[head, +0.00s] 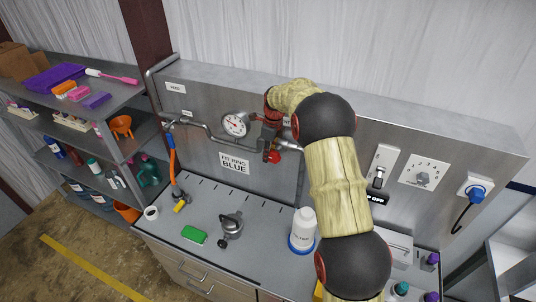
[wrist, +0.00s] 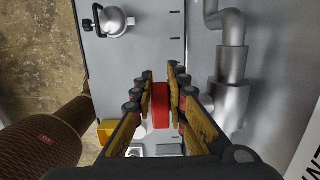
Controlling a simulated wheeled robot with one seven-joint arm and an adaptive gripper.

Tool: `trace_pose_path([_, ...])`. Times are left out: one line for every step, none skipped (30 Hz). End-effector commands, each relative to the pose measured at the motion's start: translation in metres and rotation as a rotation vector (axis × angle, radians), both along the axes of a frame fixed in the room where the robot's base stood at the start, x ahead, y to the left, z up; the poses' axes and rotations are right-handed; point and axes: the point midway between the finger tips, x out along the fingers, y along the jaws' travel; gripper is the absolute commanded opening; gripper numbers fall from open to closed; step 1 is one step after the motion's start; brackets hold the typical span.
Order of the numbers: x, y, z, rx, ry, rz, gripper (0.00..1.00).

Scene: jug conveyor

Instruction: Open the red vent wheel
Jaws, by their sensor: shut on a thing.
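The red vent wheel (head: 274,157) is on the pipe along the steel back panel, right of the round pressure gauge (head: 235,124). My gripper (head: 268,148) reaches down to it from above and hides part of it in the head view. In the wrist view the red wheel (wrist: 160,105) is edge-on between the two fingers of my gripper (wrist: 162,76). The fingers are shut on it from both sides. How far the wheel is turned cannot be told.
A sign reading "FIT RING BLUE" (head: 234,163) is below the gauge. On the bench (head: 200,262) stand a metal jug (head: 231,225), a green sponge (head: 194,235) and a white bottle with a blue base (head: 303,228). A switch (head: 380,170) and blue plug (head: 476,192) are at right.

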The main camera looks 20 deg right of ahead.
Motion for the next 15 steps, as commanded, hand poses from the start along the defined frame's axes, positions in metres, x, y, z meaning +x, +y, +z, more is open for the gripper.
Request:
trace_pose_path([0.004,0.002,-0.001,-0.032,0.026,0.005,0.0])
trace_pose_path([0.004,0.002,-0.001,-0.053,0.045,0.004,0.0])
trace_pose_path([0.004,0.002,-0.003,-0.08,0.073,0.004,0.0])
trace_pose_path([0.004,0.002,-0.003,-0.099,0.093,0.003,0.0])
trace_pose_path([0.004,0.002,-0.004,-0.119,0.113,0.002,0.0])
trace_pose_path([0.003,0.002,-0.006,-0.146,0.141,0.002,0.0])
trace_pose_path([0.003,0.002,-0.007,-0.165,0.16,0.002,0.0])
trace_pose_path([0.003,0.002,-0.008,-0.185,0.18,0.002,0.0])
trace_pose_path([0.003,0.001,-0.009,-0.21,0.206,0.002,0.0])
trace_pose_path([0.003,0.001,-0.009,-0.228,0.224,0.001,0.0])
trace_pose_path([0.003,0.002,-0.01,-0.247,0.243,0.001,0.0])
trace_pose_path([0.002,0.001,-0.011,-0.271,0.267,0.001,0.0])
trace_pose_path([0.002,0.001,-0.012,-0.287,0.283,0.0,0.0])
trace_pose_path([0.002,0.001,-0.012,-0.303,0.299,0.0,0.0])
trace_pose_path([0.002,0.001,-0.013,-0.324,0.321,0.001,0.0])
